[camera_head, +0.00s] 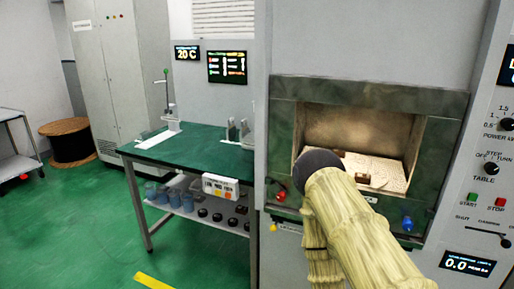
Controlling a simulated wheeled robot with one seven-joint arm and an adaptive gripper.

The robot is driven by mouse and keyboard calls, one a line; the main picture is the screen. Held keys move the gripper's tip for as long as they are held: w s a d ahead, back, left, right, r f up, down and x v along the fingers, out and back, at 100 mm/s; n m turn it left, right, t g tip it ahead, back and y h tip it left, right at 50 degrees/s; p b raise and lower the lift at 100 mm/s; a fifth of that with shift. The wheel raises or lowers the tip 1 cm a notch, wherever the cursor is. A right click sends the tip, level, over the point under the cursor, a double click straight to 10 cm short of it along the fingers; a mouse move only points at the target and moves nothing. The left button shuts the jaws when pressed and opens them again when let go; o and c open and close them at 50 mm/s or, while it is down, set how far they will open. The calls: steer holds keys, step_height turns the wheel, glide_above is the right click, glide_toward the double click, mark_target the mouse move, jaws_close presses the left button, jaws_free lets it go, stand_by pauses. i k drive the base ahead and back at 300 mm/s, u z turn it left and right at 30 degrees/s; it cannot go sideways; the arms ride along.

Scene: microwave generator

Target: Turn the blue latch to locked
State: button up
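The blue latch (407,223) is a small blue knob low on the right of the green oven front (455,130), below the open chamber. It is too small to tell which way it is turned. A red knob (281,196) sits at the lower left of the same front. My arm, in a yellowish ribbed cover with a dark rounded joint, crosses in front of the chamber and bends down. It stands left of the blue latch and hides part of the lower front. My gripper does not show.
The chamber (345,130) is open, with a pale perforated floor and small brown blocks. A control panel (490,160) with knobs and buttons is at the right. A green-topped bench (215,155) stands left. The green floor (75,230) is clear at lower left.

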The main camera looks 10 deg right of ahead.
mark_target(409, 226)
steer(key=z, duration=1.95)
steer(key=k, duration=1.1)
steer(key=u, duration=0.8)
steer(key=i, duration=1)
steer(key=u, duration=0.5)
